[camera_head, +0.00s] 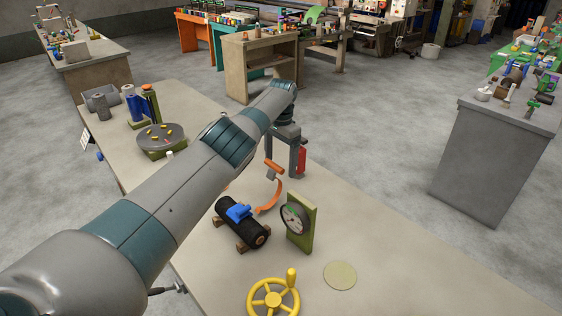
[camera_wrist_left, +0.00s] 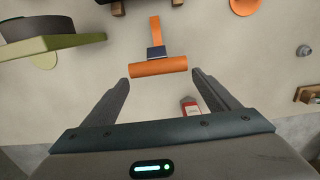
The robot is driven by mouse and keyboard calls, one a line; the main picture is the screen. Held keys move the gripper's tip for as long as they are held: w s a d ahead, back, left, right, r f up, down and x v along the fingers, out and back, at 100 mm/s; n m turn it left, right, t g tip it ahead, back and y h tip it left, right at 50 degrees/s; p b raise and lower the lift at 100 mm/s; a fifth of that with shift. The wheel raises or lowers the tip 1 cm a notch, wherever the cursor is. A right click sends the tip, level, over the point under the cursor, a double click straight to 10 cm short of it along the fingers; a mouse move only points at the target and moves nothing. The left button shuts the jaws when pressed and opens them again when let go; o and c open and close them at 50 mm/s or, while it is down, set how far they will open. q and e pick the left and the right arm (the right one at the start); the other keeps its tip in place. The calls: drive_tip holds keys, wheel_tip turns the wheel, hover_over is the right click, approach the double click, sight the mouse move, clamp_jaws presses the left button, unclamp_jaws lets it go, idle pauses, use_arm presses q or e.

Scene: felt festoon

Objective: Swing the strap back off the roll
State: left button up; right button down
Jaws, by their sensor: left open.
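A dark roll (camera_head: 232,226) lies in a wooden cradle on the table, with a blue piece (camera_head: 239,212) on top. The orange strap (camera_head: 272,196) curves up beside the roll's far right side and ends in an orange crossbar handle (camera_head: 275,170). In the left wrist view the handle (camera_wrist_left: 158,67) lies across the space just ahead of the fingertips, with the strap (camera_wrist_left: 156,30) running away from it. My left gripper (camera_head: 283,163) points down by the handle, open and empty. Whether a finger touches the handle I cannot tell. My right gripper is out of view.
A dial on a green panel (camera_head: 303,236) stands close right of the roll. A red object (camera_head: 302,160) is beside my left gripper. A yellow handwheel (camera_head: 273,299) is at the front. A round turntable (camera_head: 160,138) is behind my left arm.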

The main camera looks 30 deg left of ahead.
use_arm(q)
wheel_tip(320, 180, up, 17)
drive_tip(key=w+p, duration=0.1)
drive_tip(key=p, duration=0.7)
drive_tip(key=shift+d+f, duration=0.2)
drive_tip(key=shift+d, duration=0.1)
drive_tip(key=shift+w, duration=0.1)
